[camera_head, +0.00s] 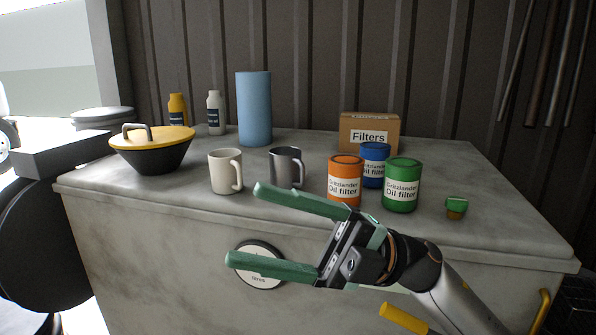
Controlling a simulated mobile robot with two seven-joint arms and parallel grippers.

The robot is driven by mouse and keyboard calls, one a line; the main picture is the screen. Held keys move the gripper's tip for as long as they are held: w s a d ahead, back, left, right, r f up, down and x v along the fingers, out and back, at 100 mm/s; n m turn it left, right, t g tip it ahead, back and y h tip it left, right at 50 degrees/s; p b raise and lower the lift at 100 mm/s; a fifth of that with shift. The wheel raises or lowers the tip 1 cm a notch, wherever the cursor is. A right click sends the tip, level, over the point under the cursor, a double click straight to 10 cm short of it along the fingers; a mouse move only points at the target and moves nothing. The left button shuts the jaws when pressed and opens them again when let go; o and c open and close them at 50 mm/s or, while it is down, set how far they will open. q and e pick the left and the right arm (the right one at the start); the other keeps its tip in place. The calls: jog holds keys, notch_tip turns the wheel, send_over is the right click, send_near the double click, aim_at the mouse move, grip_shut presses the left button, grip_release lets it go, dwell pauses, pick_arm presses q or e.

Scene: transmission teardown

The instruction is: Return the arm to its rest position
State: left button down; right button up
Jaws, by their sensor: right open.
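My right gripper (245,224) comes in from the lower right. Its two green fingers are spread wide apart and point left, with nothing between them. It is in front of the workbench (140,215); the upper finger overlaps the bench's front edge in the picture, below the dark mug. My right arm (455,295) runs back to the lower right corner. My left gripper is not in view.
On the bench stand a white mug (224,172), dark mug (286,167), orange (345,182), blue (375,152) and green (401,190) oil filters, a Filters box (380,118), blue cylinder (254,108), yellow-lidded bowl (153,158), two bottles and a small green-topped item (456,205).

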jog(key=w+d+f+m+t+p, duration=0.15)
jog(key=w+f+m+t, duration=0.35)
jog(key=m+t, duration=0.5)
jog(key=w+d+f+m+t, duration=0.3)
jog(key=w+f+m+t, duration=0.15)
jog(key=m+t, duration=0.5)
jog(key=w+d+f+m+t+h+p, duration=0.1)
jog(key=d+f+m+t+h, duration=0.2)
jog(key=f+m+h, duration=0.45)
jog(key=w+d+f+m+t+h, duration=0.1)
jog(key=d+f+m+t+h, duration=0.35)
jog(key=f, duration=0.55)
jog(key=s+d+f+m+g+h, duration=0.2)
jog(key=s+f+g, duration=0.1)
jog(key=s+f, duration=0.3)
jog(key=s+d+f+m+g+h+p, duration=0.1)
jog(key=s+d+f+m+g+h, duration=0.1)
jog(key=s+f, duration=0.5)
jog(key=s+d+f+m+g+h, duration=0.2)
jog(key=s+f+g, duration=0.3)
jog(key=f, duration=0.8)
jog(key=shift+s+d+f+h, duration=0.25)
jog(key=shift+s+d+h, duration=0.5)
jog(key=shift+s, duration=0.5)
